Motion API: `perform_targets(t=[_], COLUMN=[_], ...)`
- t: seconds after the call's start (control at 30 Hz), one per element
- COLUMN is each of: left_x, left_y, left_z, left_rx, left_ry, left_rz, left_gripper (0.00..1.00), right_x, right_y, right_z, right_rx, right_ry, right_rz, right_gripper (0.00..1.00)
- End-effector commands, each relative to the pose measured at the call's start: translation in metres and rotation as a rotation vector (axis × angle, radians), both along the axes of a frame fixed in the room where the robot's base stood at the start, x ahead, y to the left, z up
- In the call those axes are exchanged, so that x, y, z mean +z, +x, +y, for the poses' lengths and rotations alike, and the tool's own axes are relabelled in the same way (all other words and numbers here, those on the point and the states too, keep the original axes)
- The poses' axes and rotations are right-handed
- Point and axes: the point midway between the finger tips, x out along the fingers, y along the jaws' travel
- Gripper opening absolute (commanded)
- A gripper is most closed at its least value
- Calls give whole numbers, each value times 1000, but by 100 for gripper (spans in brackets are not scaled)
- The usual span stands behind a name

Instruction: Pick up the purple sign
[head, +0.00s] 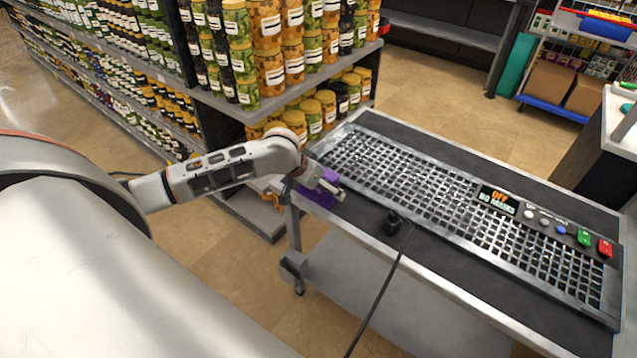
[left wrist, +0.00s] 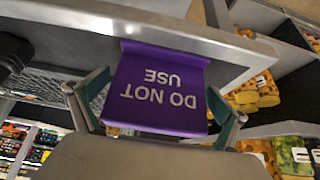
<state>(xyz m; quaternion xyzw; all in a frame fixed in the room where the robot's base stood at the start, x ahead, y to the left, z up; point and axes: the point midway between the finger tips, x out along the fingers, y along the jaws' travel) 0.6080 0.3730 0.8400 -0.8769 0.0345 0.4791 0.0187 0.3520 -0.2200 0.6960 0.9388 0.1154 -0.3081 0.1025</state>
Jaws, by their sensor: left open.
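The purple sign (left wrist: 165,85) hangs over the edge of the metal table and reads "DO NOT USE", upside down in the left wrist view. In the head view the sign (head: 317,196) shows at the near left corner of the table, partly covered by my gripper. My left gripper (head: 332,186) is open at the sign. In the left wrist view its two fingers (left wrist: 157,102) stand on either side of the sign, with visible gaps. My right gripper is in neither view.
The metal table (head: 440,262) carries a machine with a metal grid (head: 400,172) and a button panel. A black fitting (head: 392,222) with a cable sits near its front edge. Shelves of jars (head: 270,45) stand close behind the gripper. Open floor lies left of the table.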

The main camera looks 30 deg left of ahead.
Motion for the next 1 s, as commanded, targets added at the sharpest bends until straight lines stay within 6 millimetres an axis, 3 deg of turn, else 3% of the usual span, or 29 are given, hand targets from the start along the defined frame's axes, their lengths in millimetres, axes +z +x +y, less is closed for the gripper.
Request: perform_targets(t=[0.07,0.23,0.67,0.87,1.0], left_x=[0,0,5,26,56], left_y=[0,0,0,1,2], left_z=[0,0,0,0,0], left_rx=[0,0,1,0,-1], left_ry=[0,0,1,1,1], left_rz=[0,0,-2,-5,-8], left_gripper=[100,60,59,59,59], right_x=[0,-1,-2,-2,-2], right_y=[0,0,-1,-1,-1], right_z=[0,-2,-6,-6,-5], right_rx=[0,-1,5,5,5], right_ry=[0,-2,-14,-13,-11], right_rz=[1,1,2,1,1], right_gripper=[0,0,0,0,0])
